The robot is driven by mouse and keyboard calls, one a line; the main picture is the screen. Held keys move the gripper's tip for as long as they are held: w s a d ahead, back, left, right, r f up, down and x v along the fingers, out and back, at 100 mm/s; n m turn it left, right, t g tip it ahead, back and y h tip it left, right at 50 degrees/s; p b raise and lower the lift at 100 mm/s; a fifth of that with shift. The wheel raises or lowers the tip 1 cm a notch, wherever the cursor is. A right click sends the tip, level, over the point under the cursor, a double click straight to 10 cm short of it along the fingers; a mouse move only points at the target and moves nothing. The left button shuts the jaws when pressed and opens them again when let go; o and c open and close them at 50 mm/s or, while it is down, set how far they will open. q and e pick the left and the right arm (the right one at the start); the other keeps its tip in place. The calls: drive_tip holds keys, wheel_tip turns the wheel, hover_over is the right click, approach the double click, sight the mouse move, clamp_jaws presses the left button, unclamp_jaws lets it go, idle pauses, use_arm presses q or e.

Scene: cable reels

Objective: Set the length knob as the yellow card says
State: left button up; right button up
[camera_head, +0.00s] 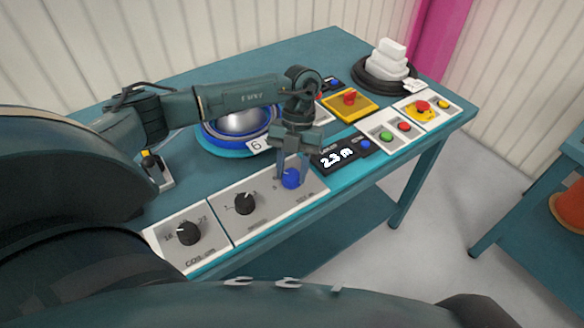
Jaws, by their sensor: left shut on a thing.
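My left gripper (291,172) points down and is shut on the blue knob (291,179) at the right end of the grey control panel (262,228). This blue knob looks like the length knob, but its label is too small to read. A dark display (341,155) just right of it shows 2.3 m. I cannot make out a yellow card with writing in this view. My right gripper is not in view.
Two black knobs, a middle one (245,203) and a coil one (189,232), sit left on the panel. Behind stands a blue reel (207,138) with a tag marked 6 (258,145).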

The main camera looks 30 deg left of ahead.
use_arm(q)
drive_tip(key=o, duration=1)
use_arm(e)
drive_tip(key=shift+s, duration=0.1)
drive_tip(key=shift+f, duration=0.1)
use_arm(q)
drive_tip(key=b+v, duration=0.1)
drive_tip(key=v, duration=1.2)
drive_tip(key=shift+r, duration=0.15)
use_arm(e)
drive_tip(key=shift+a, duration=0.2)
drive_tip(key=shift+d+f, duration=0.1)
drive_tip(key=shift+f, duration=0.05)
